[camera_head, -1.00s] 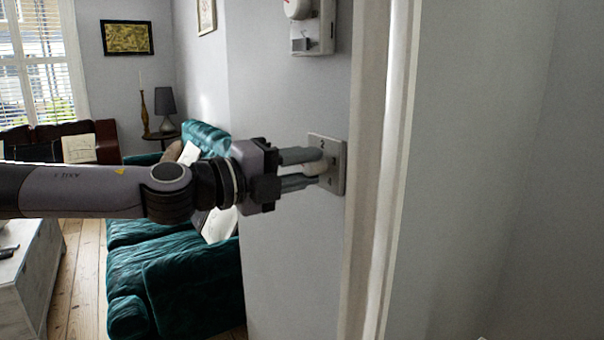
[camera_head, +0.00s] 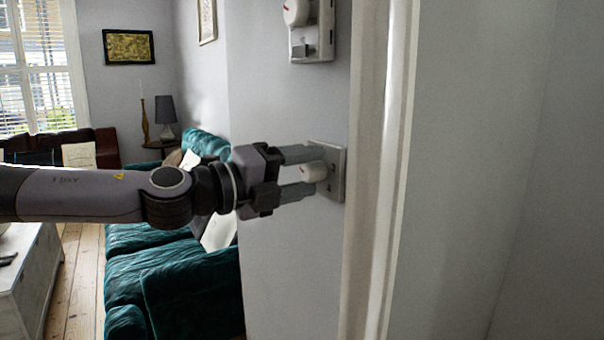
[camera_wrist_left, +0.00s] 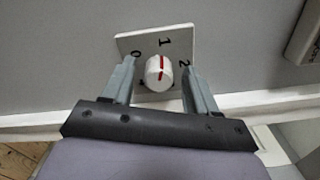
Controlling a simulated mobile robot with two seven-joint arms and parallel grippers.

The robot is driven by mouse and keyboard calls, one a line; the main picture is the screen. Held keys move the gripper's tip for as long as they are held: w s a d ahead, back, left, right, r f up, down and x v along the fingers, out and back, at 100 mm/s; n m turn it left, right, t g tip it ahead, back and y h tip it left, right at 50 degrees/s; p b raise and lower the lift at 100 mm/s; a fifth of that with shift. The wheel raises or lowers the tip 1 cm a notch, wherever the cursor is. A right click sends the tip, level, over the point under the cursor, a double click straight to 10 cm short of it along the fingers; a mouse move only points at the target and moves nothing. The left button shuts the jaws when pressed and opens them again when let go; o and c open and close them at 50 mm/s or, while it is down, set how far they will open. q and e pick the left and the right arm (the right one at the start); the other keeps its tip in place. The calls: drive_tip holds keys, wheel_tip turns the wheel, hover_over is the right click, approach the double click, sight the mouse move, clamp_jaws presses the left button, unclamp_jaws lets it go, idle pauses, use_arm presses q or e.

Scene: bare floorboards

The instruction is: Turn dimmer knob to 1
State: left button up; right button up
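The dimmer knob (camera_head: 313,172) is a small white dial on a pale square plate (camera_head: 338,180) fixed to the wall. In the left wrist view the knob (camera_wrist_left: 157,74) has a red line that points about at the printed 1 (camera_wrist_left: 164,42) on the plate (camera_wrist_left: 138,44). The 0 is to the left and the 2 to the right; a further mark below is partly hidden. My left gripper (camera_head: 316,170) is open, with one finger on each side of the knob. The left wrist view shows gaps between fingers and knob. My right gripper is not in view.
A second wall unit with a white dial (camera_head: 312,38) is above the plate. A white door frame (camera_head: 377,170) stands close to the right. A green sofa (camera_head: 170,275) is behind my left arm, and a pale low cabinet (camera_head: 30,275) is at the lower left.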

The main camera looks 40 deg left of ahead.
sight(305, 173)
use_arm(q)
drive_tip(key=shift+s, duration=0.15)
drive_tip(key=shift+v, duration=1.1)
drive_tip(key=shift+b+v, duration=0.8)
drive_tip(key=shift+v, duration=0.65)
drive_tip(key=shift+b+v, duration=0.5)
drive_tip(key=shift+v, duration=0.4)
drive_tip(key=shift+f, duration=0.15)
